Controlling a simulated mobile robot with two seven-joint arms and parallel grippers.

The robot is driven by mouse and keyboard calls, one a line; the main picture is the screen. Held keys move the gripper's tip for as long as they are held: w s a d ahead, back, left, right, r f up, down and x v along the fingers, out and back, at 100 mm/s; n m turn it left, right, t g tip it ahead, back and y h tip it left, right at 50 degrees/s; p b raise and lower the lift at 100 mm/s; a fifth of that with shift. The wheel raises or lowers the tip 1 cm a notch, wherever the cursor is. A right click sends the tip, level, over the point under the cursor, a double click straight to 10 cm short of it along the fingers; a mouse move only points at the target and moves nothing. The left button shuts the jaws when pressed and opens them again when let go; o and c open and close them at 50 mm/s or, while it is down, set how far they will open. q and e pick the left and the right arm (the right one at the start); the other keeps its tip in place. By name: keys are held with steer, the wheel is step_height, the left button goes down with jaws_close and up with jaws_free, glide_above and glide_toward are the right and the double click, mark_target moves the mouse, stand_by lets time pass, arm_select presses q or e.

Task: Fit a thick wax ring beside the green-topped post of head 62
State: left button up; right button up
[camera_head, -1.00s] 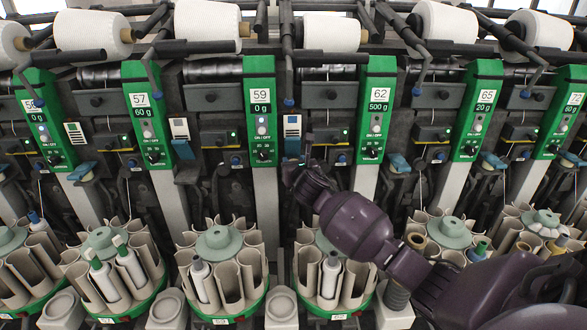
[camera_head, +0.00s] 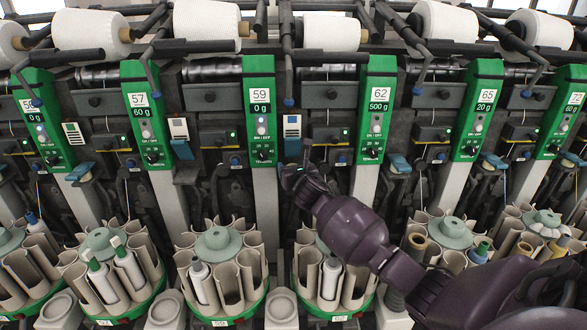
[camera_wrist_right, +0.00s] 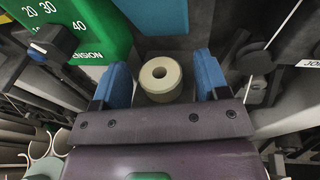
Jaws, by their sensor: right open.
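A thick cream ring (camera_wrist_right: 160,78) with a dark central hole sits between the fingers, with gaps on both sides. I cannot make out the ring in the head view. My left gripper is not in view.
The post of head 59 (camera_head: 261,110) stands close to the left of my right gripper. A blue lever (camera_head: 292,148) sits just above the gripper. Round magazines with beige pockets (camera_head: 219,268) line the bottom. White yarn cones (camera_head: 331,32) line the top.

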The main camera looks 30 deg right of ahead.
steer(key=shift+r, duration=0.2)
steer(key=p+v, duration=0.2)
steer(key=v, duration=1)
steer(key=shift+f, duration=0.1)
steer(key=shift+s, duration=0.1)
